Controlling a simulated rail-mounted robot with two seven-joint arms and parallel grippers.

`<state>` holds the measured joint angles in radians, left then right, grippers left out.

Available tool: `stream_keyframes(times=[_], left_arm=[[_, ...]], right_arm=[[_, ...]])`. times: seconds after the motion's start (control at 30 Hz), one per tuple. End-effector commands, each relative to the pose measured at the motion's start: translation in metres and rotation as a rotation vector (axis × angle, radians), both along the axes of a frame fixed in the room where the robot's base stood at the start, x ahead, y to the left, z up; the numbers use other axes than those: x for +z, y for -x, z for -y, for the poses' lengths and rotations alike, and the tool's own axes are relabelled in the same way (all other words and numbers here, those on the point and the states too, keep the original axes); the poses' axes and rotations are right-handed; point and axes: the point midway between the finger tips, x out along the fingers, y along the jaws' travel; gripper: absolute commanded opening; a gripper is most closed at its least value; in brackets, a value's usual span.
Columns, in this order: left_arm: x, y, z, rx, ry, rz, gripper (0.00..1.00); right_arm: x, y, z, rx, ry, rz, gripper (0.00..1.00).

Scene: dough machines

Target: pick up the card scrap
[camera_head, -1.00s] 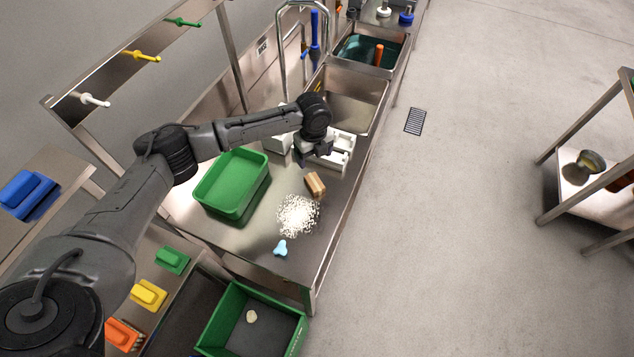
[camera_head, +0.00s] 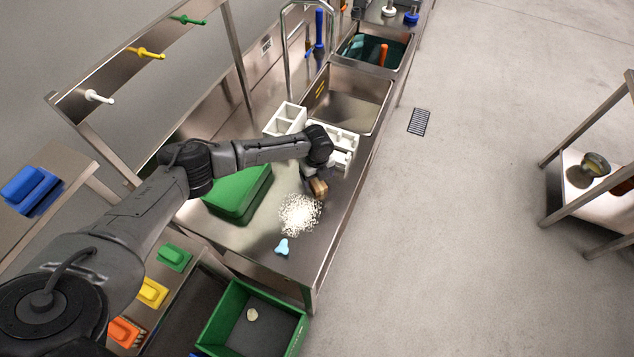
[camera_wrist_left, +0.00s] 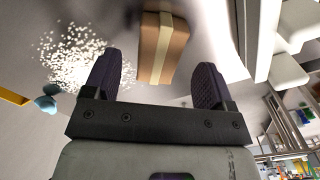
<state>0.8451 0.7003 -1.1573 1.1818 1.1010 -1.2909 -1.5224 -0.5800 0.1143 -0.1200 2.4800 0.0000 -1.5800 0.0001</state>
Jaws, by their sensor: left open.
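The card scrap (camera_head: 320,188) appears to be the small brown block with a paler band, lying on the steel counter just beyond the pile of white bits. It shows larger in the left wrist view (camera_wrist_left: 166,46), ahead of and roughly between my two dark fingers. My left gripper (camera_wrist_left: 155,74) is open and empty. In the head view my left gripper (camera_head: 311,182) is right at the scrap and hides part of it. Contact between the fingers and the scrap cannot be made out. My right gripper is not in view.
A pile of white bits (camera_head: 299,214) and a light blue piece (camera_head: 282,247) lie nearer. White trays (camera_head: 341,160) stand just beyond. A green crate (camera_head: 292,333) is below the counter's near end.

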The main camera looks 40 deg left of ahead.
Motion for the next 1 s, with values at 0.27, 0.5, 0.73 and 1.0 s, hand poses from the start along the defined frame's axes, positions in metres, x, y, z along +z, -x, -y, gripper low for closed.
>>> stream_keyframes(times=[0.27,0.5,0.73,1.0], left_arm=[[-0.028,0.002,0.001,0.002,0.0,-0.001,0.78],[-0.03,0.002,0.001,0.001,0.0,0.0,0.78],[-0.03,0.002,0.001,0.001,0.0,0.0,0.61],[-0.03,0.002,0.001,0.001,0.0,0.0,0.36]], right_arm=[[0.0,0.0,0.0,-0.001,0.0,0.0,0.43],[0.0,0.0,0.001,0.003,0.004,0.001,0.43],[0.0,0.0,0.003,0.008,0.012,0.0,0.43],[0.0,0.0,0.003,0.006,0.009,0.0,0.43]])
